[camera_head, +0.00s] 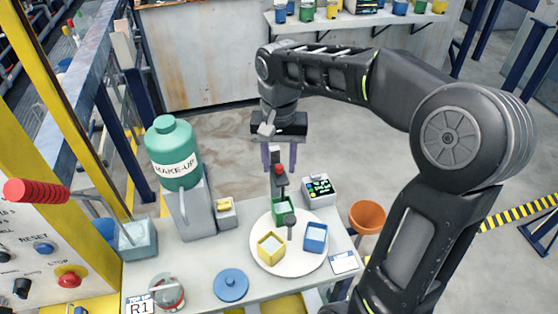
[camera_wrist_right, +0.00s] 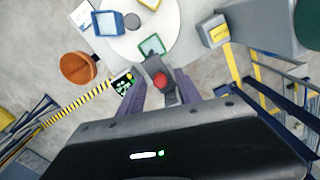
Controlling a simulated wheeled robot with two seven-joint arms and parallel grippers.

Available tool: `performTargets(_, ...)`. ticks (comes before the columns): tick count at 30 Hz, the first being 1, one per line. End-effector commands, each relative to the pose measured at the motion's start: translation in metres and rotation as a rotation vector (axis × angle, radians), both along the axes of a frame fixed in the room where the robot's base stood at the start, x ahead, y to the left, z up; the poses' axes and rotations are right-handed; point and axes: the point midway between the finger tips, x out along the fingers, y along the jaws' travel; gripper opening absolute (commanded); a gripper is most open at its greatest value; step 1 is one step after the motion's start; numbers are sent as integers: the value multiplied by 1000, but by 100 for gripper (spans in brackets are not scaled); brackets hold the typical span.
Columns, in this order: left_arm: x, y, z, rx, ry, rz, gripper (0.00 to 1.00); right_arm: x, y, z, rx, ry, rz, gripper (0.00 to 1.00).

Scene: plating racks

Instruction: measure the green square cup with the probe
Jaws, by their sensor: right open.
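The green square cup (camera_head: 283,208) stands on the far side of a round white plate (camera_head: 262,222). In the right wrist view the green cup (camera_wrist_right: 152,45) shows just beyond my fingertips, apart from them. My right gripper (camera_head: 279,165) is open above the back edge of the table. A grey piece with a red ball top (camera_head: 280,170), apparently the probe, stands between or just below its purple fingers. In the right wrist view the red ball (camera_wrist_right: 160,80) lies between the two fingers; contact cannot be told. My left gripper is not in view.
A yellow square cup (camera_head: 271,249) and a blue one (camera_head: 315,238) share the plate with a dark centre knob (camera_head: 290,220). A display box (camera_head: 318,190) stands at the right, a green MAKE-UP bottle (camera_head: 173,150) at the left. An orange bowl (camera_head: 367,217) is beyond the right edge.

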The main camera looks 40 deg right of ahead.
Motion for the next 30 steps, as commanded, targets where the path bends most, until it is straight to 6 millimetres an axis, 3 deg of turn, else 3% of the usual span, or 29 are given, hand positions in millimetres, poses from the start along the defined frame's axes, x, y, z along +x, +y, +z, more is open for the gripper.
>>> performTargets(10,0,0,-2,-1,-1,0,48,0,0,10,0,-1,0,41)
performTargets(17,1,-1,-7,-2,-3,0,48,1,0,48,0,-3,1,41)
performTargets(21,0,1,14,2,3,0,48,0,0,72,1,1,0,41)
performTargets(30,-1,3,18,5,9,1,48,0,0,78,1,1,0,41)
